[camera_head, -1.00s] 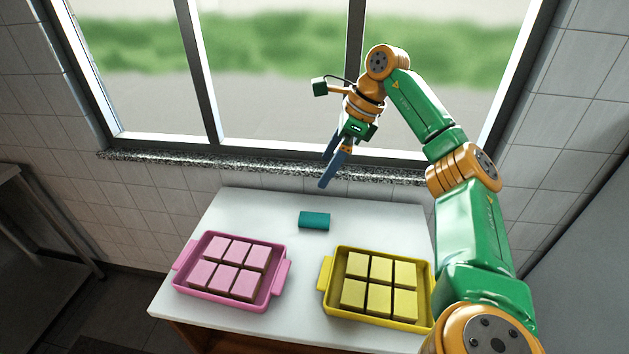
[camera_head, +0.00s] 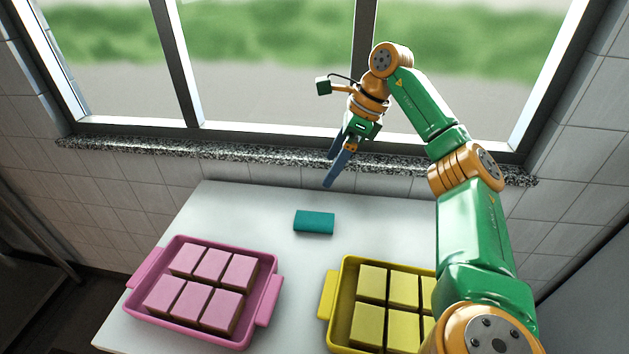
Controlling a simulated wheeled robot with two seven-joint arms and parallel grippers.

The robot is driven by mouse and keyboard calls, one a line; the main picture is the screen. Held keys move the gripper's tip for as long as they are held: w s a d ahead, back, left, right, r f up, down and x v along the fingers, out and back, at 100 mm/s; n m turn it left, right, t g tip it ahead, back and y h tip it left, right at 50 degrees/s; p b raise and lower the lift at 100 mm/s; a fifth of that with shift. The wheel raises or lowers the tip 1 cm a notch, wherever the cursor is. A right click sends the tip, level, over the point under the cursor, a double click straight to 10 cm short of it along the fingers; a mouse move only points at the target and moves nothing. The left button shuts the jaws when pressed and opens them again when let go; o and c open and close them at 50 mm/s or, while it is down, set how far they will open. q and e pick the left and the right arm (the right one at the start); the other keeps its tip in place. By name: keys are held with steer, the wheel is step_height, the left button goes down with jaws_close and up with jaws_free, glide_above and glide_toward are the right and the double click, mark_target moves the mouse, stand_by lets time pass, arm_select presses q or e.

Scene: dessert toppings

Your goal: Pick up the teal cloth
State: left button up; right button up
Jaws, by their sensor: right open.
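The teal cloth (camera_head: 314,222) lies as a small flat folded block on the white table, toward its back and near the middle of the view. My right gripper (camera_head: 332,170) hangs above and behind the cloth, slightly to its right, with its blue fingers pointing down. It is open and empty, apart from the cloth. The fingers overlap each other in this view, so the gap between them is hard to see. My left gripper is not in view.
A pink tray (camera_head: 268,310) with several pink-topped squares stands at the front left of the white table (camera_head: 240,215). A yellow tray (camera_head: 328,298) with several yellow-topped squares stands at the front right, partly behind my right arm. A granite sill (camera_head: 230,148) and window lie behind.

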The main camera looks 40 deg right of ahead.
steer(key=b, duration=0.8)
glide_toward(316, 218)
steer(key=x, duration=0.2)
steer(key=shift+s+d+f, duration=0.1)
steer(key=shift+f, duration=0.25)
steer(key=x, duration=0.3)
steer(key=b+x, duration=0.1)
steer(key=x, duration=0.2)
steer(key=shift+w+a, duration=0.25)
steer(key=shift+f, duration=0.25)
steer(key=c, duration=1.4)
